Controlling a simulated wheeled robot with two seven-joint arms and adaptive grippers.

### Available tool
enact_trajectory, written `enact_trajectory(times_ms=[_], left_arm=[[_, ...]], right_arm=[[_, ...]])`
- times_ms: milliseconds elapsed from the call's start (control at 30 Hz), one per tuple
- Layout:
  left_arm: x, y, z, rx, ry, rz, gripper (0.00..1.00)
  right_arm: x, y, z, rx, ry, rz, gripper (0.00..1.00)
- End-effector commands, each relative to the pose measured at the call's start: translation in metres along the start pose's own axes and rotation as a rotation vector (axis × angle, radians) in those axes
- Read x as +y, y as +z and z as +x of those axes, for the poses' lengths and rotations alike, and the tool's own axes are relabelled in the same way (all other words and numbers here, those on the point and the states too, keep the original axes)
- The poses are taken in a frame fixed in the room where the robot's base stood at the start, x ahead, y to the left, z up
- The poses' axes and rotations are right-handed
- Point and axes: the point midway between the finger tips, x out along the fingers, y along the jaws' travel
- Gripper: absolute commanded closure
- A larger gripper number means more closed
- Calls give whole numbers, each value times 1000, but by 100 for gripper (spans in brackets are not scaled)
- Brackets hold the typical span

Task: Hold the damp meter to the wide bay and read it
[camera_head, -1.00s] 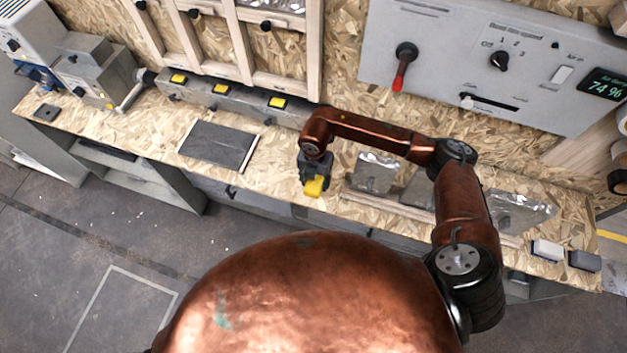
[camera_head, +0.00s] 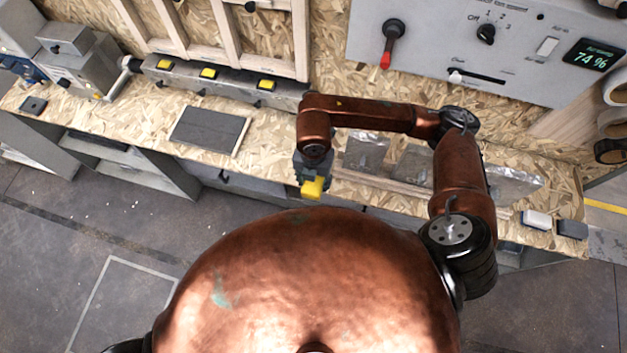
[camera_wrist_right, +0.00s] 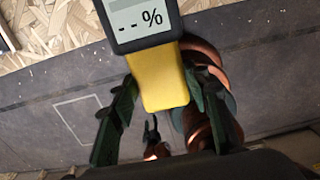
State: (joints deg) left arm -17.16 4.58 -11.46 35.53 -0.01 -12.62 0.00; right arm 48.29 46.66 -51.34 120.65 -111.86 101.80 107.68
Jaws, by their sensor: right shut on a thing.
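The damp meter (camera_head: 313,189) is a small yellow body with a dark head. My right gripper (camera_head: 312,175) is shut on it, over the bench's front edge in the head view. In the right wrist view the meter (camera_wrist_right: 158,82) sits between the green-black fingers of the gripper (camera_wrist_right: 160,95), and its screen (camera_wrist_right: 142,18) reads "- - %". A pale timber frame (camera_head: 228,35) on the back wall has several bays side by side. The rightmost bay (camera_head: 265,38) looks widest, and its top is cut off. The meter is well apart from the frame. My left gripper is out of view.
The bench (camera_head: 268,130) carries a dark flat plate (camera_head: 209,130), foil-like pieces (camera_head: 365,152) and two small blocks (camera_head: 572,229). A grey beam (camera_head: 222,82) with yellow buttons runs below the frame. A grey panel (camera_head: 430,50) at right shows "74 %".

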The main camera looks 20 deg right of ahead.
Motion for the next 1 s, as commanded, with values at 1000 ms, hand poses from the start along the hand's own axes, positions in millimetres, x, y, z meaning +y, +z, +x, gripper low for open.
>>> enact_trajectory(times_ms=[1000], left_arm=[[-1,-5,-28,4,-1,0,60]], right_arm=[[-1,4,-48,0,-1,-127,76]])
